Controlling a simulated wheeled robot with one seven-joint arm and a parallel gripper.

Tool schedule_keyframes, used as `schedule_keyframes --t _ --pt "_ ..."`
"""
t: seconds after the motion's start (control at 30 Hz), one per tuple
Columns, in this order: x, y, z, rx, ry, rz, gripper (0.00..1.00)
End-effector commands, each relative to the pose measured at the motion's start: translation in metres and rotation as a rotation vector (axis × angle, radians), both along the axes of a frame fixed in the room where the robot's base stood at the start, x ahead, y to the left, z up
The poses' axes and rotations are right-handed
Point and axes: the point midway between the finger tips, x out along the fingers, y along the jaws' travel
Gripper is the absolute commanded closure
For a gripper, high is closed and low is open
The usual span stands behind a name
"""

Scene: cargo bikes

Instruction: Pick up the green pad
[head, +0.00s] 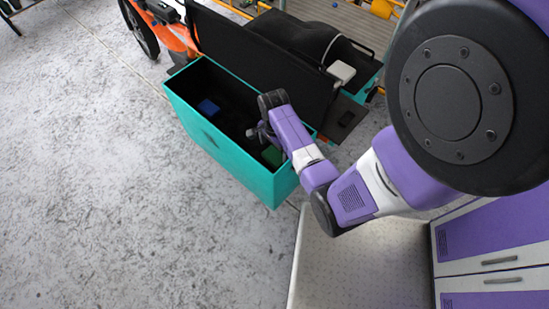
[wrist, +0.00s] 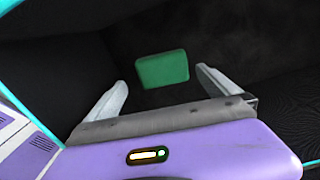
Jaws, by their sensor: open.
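The green pad (wrist: 163,69) lies on the dark floor inside the teal cargo box. In the wrist view it shows ahead of my gripper (wrist: 160,88), between the lines of the two fingers and beyond them. My gripper is open and empty, with its fingers wide apart. In the head view the pad (head: 271,155) shows at the near right end of the box, beside my wrist and partly hidden by it. My gripper (head: 260,133) reaches down into the box there.
The teal box (head: 213,147) has upright walls around my gripper. A blue object (head: 208,107) lies farther left in the box. A black panel (head: 262,62) stands along the box's far side.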

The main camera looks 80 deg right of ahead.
Motion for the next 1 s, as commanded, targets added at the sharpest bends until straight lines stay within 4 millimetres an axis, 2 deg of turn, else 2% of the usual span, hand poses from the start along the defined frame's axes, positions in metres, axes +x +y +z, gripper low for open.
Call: schedule_keyframes --t 0.47,0.77,0.8,1.0 --pt "0.0 -0.006 -0.059 -0.001 -0.002 0.003 0.0" --pt "0.0 -0.006 -0.064 -0.003 -0.003 0.003 0.0" --pt "0.0 -0.006 -0.064 -0.003 -0.003 0.003 0.02" --pt "0.0 -0.006 -0.064 -0.003 -0.003 0.004 0.41"
